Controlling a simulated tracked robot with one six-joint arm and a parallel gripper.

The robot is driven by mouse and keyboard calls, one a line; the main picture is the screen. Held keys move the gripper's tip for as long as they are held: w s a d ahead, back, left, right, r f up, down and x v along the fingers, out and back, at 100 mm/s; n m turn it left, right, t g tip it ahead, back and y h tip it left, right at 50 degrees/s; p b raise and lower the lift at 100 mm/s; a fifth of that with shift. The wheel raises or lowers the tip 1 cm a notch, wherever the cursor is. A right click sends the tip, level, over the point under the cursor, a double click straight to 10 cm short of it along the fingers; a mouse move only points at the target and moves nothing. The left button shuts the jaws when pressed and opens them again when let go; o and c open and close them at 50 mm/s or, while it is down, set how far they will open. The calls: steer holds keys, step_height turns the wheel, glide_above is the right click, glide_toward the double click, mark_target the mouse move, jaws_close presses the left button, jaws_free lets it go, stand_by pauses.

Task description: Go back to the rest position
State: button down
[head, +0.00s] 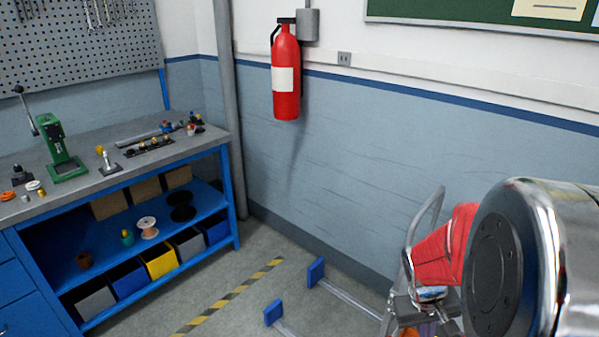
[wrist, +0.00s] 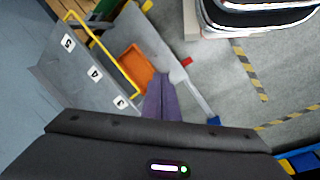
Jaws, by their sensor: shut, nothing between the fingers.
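My gripper (wrist: 160,82) shows in the wrist view as two purple fingers lying side by side, with no gap and nothing between them. The fingers point up the picture from the dark wrist body at the bottom. They are in front of a grey panel and beside an orange tray. I cannot tell how far they are from these. In the head view a large shiny arm link of mine fills the lower right.
The wrist view shows a grey panel (wrist: 75,70) numbered 5, 4, 3, a yellow frame (wrist: 105,57) and an orange tray (wrist: 137,67). In the head view a workbench (head: 130,172) stands left and a fire extinguisher (head: 286,72) hangs on the wall. Floor (head: 235,260) between is partly clear.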

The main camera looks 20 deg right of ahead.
steer(key=a+r+n+t+y, duration=0.1)
steer(key=a+r+t, duration=0.2)
steer(key=a+r, duration=0.6)
steer(key=s+a+r+n+t+y, duration=0.1)
steer(key=a+r+n+t, duration=0.1)
steer(key=a+r, duration=0.8)
steer(key=a+t, duration=0.1)
steer(key=a, duration=0.4)
steer(key=shift+a+r+y, duration=0.15)
steer(key=shift+a+y, duration=0.05)
steer(key=shift+y, duration=0.2)
steer(key=shift+s, duration=0.1)
